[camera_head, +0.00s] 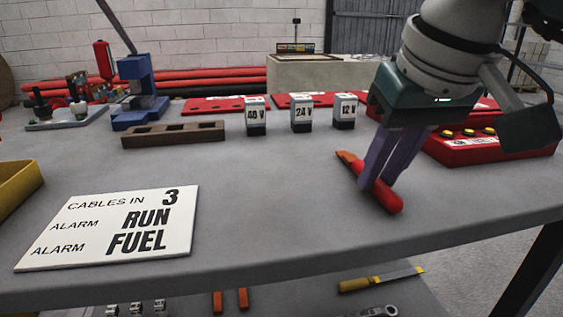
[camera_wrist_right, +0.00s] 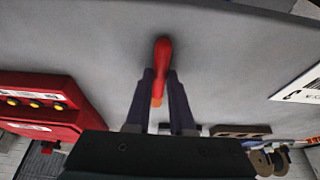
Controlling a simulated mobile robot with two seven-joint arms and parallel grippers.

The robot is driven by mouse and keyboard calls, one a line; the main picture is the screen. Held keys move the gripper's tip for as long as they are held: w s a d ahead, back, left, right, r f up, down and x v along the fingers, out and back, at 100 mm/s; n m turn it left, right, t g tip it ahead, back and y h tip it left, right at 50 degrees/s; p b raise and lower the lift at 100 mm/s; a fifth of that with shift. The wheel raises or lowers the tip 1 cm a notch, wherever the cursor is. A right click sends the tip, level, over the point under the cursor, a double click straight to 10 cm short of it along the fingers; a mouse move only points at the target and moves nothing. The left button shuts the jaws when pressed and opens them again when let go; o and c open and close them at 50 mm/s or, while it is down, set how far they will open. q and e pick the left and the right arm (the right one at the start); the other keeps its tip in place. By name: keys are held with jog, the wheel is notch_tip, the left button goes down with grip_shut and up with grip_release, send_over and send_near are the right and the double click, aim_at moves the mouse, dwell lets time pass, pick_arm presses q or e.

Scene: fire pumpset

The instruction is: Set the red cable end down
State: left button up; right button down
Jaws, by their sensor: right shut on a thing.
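The red cable end (camera_head: 388,196) is a short red rod with an orange tip at its far left end. My right gripper (camera_head: 377,178) comes down from the upper right and its purple fingers are shut on the rod's middle. The rod is roughly level, low over the grey tabletop or touching it; I cannot tell which. In the right wrist view, the red cable end (camera_wrist_right: 163,58) sticks out beyond the fingers of my right gripper (camera_wrist_right: 160,88), with its orange part between them. My left gripper is not in view.
A white sign (camera_head: 115,228) lies at the front left. Blocks marked 48 V (camera_head: 256,117), 24 V (camera_head: 301,113) and 12 V (camera_head: 345,111) stand behind. A red box with yellow buttons (camera_head: 480,150) is at right. A brown slotted block (camera_head: 174,134) lies left. The middle of the table is clear.

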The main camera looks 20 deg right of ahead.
jog(key=shift+f, duration=0.2)
jog(key=c, duration=0.8)
grip_release()
jog(key=shift+s+r, duration=0.1)
jog(key=shift+r, duration=0.45)
jog(key=shift+p+v, duration=1.65)
jog(key=shift+v, duration=4)
